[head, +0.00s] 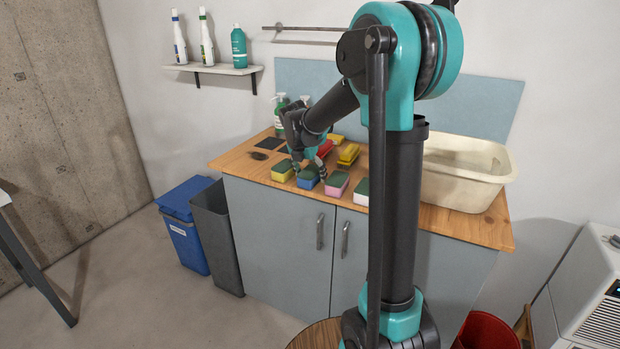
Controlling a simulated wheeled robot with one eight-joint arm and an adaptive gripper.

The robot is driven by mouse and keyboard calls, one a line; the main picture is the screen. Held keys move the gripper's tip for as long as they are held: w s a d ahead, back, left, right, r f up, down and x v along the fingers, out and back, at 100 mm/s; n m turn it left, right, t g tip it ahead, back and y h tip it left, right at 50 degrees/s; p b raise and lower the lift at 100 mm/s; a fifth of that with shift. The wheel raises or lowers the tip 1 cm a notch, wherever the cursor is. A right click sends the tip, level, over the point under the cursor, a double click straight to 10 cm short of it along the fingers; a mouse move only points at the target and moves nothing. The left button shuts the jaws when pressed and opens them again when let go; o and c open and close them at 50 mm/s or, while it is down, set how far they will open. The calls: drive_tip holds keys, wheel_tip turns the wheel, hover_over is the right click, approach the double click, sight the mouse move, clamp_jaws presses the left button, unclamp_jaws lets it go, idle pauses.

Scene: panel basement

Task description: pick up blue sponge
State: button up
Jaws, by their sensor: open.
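The blue sponge (308,178) lies on the wooden counter (233,160) near its front edge, with a dark green top layer. It sits between a yellow sponge on the left and a pink sponge on the right. My gripper (308,171) is open and points down at the blue sponge, with its fingers around or just above it. I cannot tell whether the fingers touch it. Part of the sponge's top is hidden by the gripper.
The yellow sponge (282,171) and pink sponge (336,186) stand close on either side. More yellow items (348,154) and a green bottle (280,117) are behind. A cream basin (460,180) fills the counter's right side. Blue and grey bins (216,235) stand left of the cabinet.

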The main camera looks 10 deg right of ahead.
drive_tip(key=shift+f, duration=0.15)
drive_tip(key=shift+c, duration=0.6)
drive_tip(key=c, duration=0.7)
